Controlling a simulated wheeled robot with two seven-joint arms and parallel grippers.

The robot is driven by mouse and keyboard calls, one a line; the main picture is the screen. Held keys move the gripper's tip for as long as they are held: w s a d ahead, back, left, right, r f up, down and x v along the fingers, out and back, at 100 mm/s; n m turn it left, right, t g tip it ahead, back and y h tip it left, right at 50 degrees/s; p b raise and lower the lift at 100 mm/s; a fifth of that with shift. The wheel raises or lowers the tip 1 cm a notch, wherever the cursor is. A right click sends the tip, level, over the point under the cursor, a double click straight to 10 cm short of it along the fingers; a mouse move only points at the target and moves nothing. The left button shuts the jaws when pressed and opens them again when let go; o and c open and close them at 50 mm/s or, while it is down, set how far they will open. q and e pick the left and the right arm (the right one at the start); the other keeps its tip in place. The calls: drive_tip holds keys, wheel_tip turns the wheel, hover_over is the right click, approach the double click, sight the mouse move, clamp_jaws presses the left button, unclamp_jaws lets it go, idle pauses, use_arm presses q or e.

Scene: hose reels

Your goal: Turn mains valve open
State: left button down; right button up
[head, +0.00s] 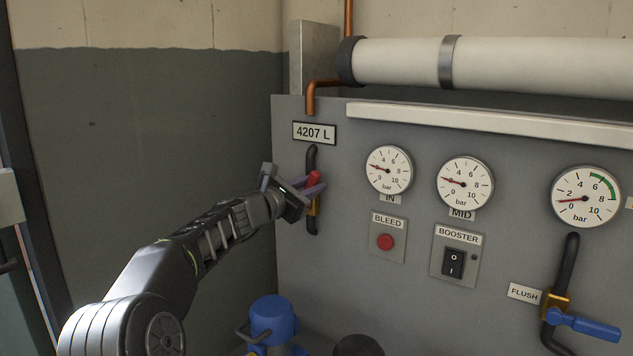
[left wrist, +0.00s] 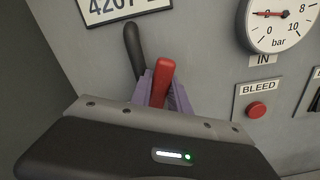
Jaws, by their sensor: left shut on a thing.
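The mains valve has a red lever handle (head: 315,179) on a brass body (head: 313,207), set in a dark vertical pipe (head: 311,158) under the "4207 L" plate (head: 314,133). The lever points roughly upward, along the pipe. My left gripper (head: 314,189) reaches in from the left and is shut on the red handle. In the left wrist view the red handle (left wrist: 162,82) stands between the purple fingers, and its lower part is hidden by the gripper. My right gripper is in neither view.
IN gauge (head: 389,170) and MID gauge (head: 464,184) needles sit low. Right of the valve are the BLEED button (head: 385,242), BOOSTER switch (head: 454,262) and a blue FLUSH lever (head: 585,325). A blue device (head: 272,318) stands below. The panel right beside the handle is clear.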

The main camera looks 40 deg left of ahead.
use_arm(q)
drive_tip(key=n+p, duration=0.1)
drive_tip(key=a+r+n+p, duration=0.1)
drive_tip(key=shift+a+n, duration=0.25)
drive_tip(key=shift+n, duration=0.05)
drive_tip(key=shift+a+f+n+p, duration=0.15)
drive_tip(key=shift+a+n+p, duration=0.65)
drive_tip(key=shift+n, duration=0.4)
drive_tip(key=shift+d, duration=0.1)
drive_tip(key=c, duration=1.2)
unclamp_jaws()
drive_tip(key=shift+c, duration=0.2)
